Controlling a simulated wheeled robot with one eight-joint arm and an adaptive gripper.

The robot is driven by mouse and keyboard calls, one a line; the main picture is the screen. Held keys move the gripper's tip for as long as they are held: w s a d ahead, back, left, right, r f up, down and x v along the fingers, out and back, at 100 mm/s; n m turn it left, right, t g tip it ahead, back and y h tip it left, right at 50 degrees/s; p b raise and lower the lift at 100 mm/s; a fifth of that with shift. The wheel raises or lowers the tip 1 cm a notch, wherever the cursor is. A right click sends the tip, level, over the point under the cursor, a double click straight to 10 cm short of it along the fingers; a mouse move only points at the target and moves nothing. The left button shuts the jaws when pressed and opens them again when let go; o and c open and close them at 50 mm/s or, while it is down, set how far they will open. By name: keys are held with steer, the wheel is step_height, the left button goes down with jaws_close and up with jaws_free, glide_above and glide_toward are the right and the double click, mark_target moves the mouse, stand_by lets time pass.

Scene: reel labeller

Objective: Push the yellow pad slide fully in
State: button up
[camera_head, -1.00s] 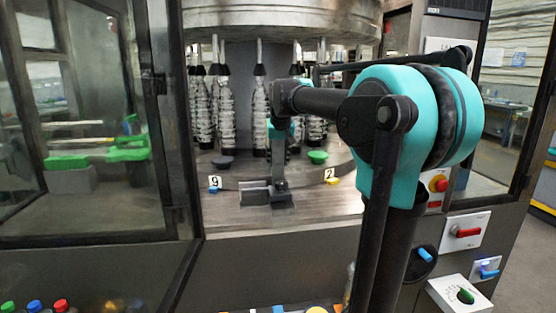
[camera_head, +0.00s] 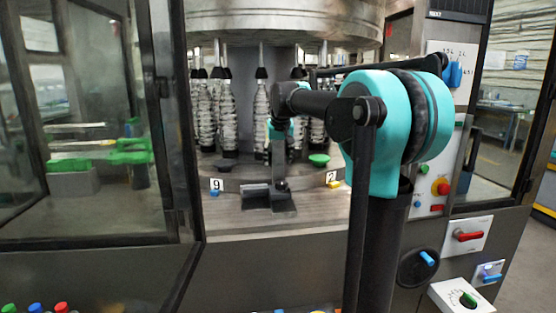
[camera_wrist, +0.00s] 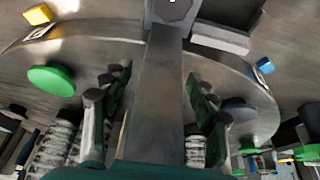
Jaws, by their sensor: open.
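The yellow pad slide (camera_head: 333,184) is a small block beside the label "2" on the machine's curved front ledge, right of centre. In the wrist view it is the yellow block (camera_wrist: 37,15) at top left. How far it sticks out is too small to tell. My gripper (camera_head: 279,150) is at the machine's middle, left of the yellow slide and apart from it, partly hidden by my arm in the head view. In the wrist view my gripper (camera_wrist: 155,85) is open, with its dark fingers either side of a grey metal post (camera_wrist: 152,85).
A bracket (camera_head: 283,207) stands on the ledge below my gripper. A green disc (camera_head: 318,159) is behind the yellow slide. A blue block (camera_head: 214,193) sits by label "9". Bottles (camera_head: 228,115) hang behind. An open glass door (camera_head: 95,130) is on the left.

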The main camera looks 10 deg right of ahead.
steer(key=v, duration=1.2)
